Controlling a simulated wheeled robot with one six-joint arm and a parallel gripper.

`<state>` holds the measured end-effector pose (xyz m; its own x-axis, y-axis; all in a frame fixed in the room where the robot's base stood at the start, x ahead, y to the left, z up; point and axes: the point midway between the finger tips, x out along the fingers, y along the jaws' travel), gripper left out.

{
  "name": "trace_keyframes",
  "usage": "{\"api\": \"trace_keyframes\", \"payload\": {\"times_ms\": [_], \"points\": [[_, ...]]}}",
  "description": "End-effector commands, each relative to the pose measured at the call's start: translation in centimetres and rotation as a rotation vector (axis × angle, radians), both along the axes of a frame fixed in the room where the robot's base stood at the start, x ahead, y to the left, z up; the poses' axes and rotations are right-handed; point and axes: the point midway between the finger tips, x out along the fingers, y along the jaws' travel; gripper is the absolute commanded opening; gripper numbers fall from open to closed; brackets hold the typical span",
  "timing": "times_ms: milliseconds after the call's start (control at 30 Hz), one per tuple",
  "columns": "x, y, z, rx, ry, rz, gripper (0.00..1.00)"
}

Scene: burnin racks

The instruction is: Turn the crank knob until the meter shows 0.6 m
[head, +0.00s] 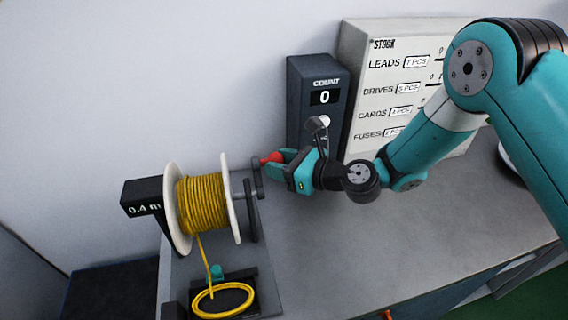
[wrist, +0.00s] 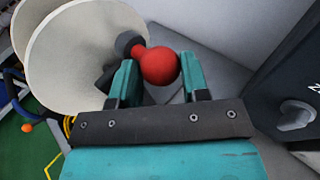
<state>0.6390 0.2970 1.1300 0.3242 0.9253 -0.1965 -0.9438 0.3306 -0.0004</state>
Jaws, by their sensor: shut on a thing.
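The crank knob is a red ball (wrist: 159,67) on a dark crank arm, and it also shows in the head view (head: 271,157). My gripper (head: 272,164) comes from the right and is shut on the red knob, with one finger on each side of it in the wrist view (wrist: 157,82). The crank is at the right side of a white-flanged spool (head: 230,198) wound with yellow cable (head: 203,205). The black meter (head: 143,197) left of the spool reads 0.4 m; its last letter is partly cut off by the spool flange.
Yellow cable hangs from the spool into a coil (head: 222,299) on the bench below. A dark count box (head: 312,72) reading 0 and a white stock board (head: 358,50) stand behind my gripper. The grey bench (head: 400,243) is clear in front of my arm.

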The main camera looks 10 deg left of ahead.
Motion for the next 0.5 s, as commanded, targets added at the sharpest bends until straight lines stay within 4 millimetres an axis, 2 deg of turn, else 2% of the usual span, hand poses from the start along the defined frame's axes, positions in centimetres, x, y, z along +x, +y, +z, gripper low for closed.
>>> {"api": "trace_keyframes", "payload": {"times_ms": [33, 500], "points": [[-0.39, 0.11, -0.65, -0.011, 0.010, 0.009, 0.19], [0.02, 0.33, -1.19, -0.012, 0.009, 0.010, 0.19]]}}
